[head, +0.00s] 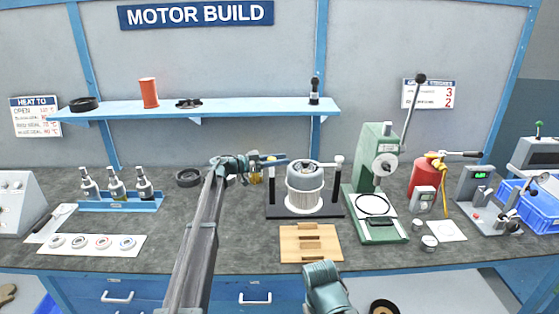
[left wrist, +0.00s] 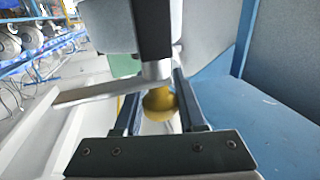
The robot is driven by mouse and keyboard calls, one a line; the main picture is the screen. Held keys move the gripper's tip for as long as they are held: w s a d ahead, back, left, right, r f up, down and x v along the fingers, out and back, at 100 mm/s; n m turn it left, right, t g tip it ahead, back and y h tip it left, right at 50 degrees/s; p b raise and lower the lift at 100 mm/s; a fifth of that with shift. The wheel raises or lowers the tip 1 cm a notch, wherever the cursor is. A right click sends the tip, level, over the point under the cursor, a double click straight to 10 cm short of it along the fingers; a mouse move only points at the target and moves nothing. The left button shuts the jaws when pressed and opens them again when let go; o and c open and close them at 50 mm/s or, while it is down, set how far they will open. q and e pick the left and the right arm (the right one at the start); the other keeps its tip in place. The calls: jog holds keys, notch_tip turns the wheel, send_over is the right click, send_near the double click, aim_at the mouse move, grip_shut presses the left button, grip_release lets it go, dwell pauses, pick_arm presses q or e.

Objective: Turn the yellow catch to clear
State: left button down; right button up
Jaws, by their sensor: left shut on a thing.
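The yellow catch (left wrist: 160,103) is a rounded yellow knob under a silver collar with a flat silver arm, at the end of a black post, in the left wrist view. My left gripper (left wrist: 160,112) has one finger on each side of the yellow knob and is shut on it. In the head view my left gripper (head: 275,161) reaches to the left post of the motor fixture (head: 306,212), largely hiding the catch there. My right gripper is out of view; only part of my right arm shows at the bottom.
A green press (head: 371,170) stands right of the fixture, and a wooden block (head: 310,244) lies in front of it. A dark ring (head: 188,178) and a blue bottle rack (head: 120,204) are to the left. A blue shelf (head: 230,109) spans the wall behind.

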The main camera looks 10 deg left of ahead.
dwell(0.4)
pick_arm(q)
jog(key=shift+c, duration=2.4)
grip_release()
jog(key=v, duration=1.3)
jog(key=shift+a, duration=0.35)
jog(key=shift+s+a+f, duration=0.1)
